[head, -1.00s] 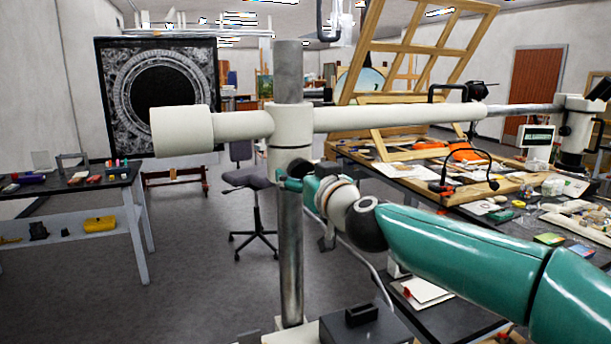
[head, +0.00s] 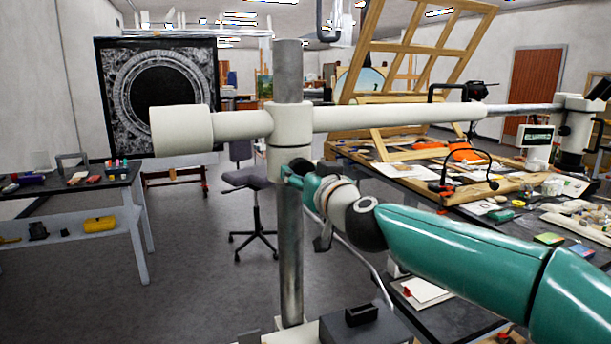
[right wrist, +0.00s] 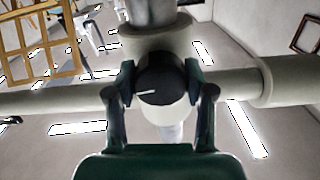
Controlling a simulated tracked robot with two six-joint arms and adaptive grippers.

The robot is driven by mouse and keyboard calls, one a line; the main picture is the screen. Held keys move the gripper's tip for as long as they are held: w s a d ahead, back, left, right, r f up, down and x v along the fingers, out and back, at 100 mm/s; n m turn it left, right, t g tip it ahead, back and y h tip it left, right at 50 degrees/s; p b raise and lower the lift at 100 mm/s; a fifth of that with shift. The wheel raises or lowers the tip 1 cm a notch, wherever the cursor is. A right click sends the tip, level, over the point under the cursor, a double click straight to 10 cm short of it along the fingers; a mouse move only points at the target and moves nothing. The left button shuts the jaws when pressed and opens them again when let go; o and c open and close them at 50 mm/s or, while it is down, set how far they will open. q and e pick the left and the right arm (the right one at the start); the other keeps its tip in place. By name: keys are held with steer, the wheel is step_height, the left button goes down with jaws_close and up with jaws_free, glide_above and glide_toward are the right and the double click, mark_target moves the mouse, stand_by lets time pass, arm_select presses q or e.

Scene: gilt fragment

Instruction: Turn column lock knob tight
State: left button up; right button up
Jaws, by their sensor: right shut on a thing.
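The column lock knob (right wrist: 159,80) is dark and round with a pale line on its face. In the right wrist view it sits between the two fingers of my right gripper (right wrist: 160,88), which is shut on it. In the head view my right gripper (head: 292,178) is at the column just below the white collar (head: 291,128), and the knob shows as a small dark piece (head: 302,166) above the fingers. The grey metal column (head: 290,260) stands upright through the collar. My left gripper is not in view.
A white horizontal arm (head: 395,116) runs from the collar to both sides. A cluttered workbench (head: 440,290) with a wooden frame (head: 415,50) is at the right. A smaller table (head: 137,187) and a dark ornate panel (head: 107,65) stand at the left. A chair (head: 248,182) stands behind the column.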

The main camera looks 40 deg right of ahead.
steer(key=m+b, duration=0.1)
steer(key=m, duration=0.8)
steer(key=shift+m+h+b, duration=0.3)
steer(key=shift+b, duration=0.1)
steer(key=m, duration=0.4)
steer(key=shift+a+m+b, duration=0.1)
steer(key=shift+m+b, duration=0.3)
steer(key=shift+m+h+b, duration=0.3)
steer(key=shift+m, duration=1.6)
steer(key=shift+f, duration=0.15)
steer(key=o, duration=1.2)
steer(key=shift+c, duration=0.2)
